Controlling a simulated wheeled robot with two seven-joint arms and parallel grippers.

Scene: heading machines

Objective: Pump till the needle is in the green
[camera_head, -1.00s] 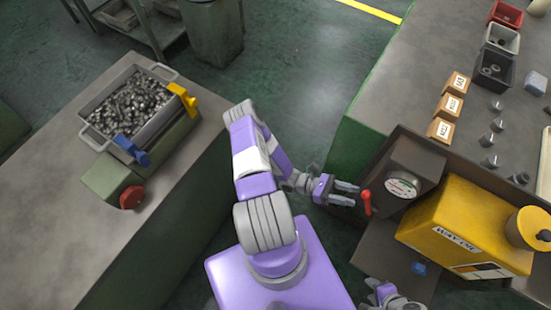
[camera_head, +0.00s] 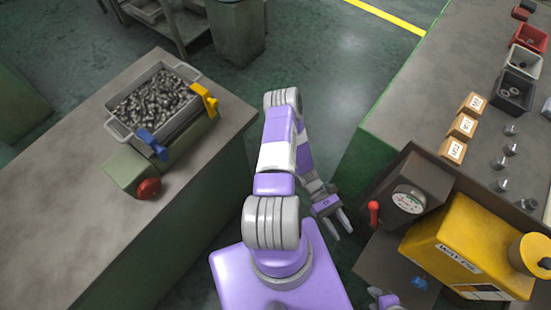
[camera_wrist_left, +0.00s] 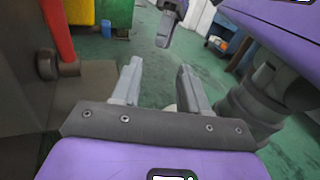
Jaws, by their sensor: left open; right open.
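A dark pump box carries a round white gauge (camera_head: 409,199) on its top; the needle is too small to read. A red-handled lever (camera_head: 374,212) stands at the box's left side, and its red shaft (camera_wrist_left: 58,28) shows at the upper left in the left wrist view. My left gripper (camera_head: 338,228) is open and empty, to the left of and below the lever, apart from it. Its two fingers (camera_wrist_left: 157,82) show with nothing between them in the left wrist view. My right gripper (camera_head: 382,298) is partly in view at the bottom edge.
A metal bin of parts (camera_head: 155,105) and a red button (camera_head: 149,188) are on the left bench. Floor is free between the benches.

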